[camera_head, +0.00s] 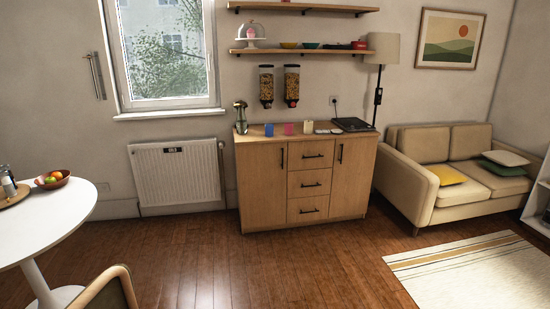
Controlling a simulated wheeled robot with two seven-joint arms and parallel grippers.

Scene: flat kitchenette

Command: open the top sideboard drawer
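A light wooden sideboard (264,196) stands against the back wall, seen from across the room. Its middle column holds three drawers, with a door on each side. The top drawer (310,163) sits just under the countertop and looks shut, with a dark horizontal bar handle (313,156). The middle drawer (310,189) and bottom drawer (308,214) also look shut. Neither of my grippers shows in this view.
Bare wooden floor (250,270) lies in front of the sideboard. A round white table (50,225) with a chair (108,290) is at the left. A beige sofa (415,195) and a striped rug (460,270) are at the right. Cups and a kettle stand on the sideboard.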

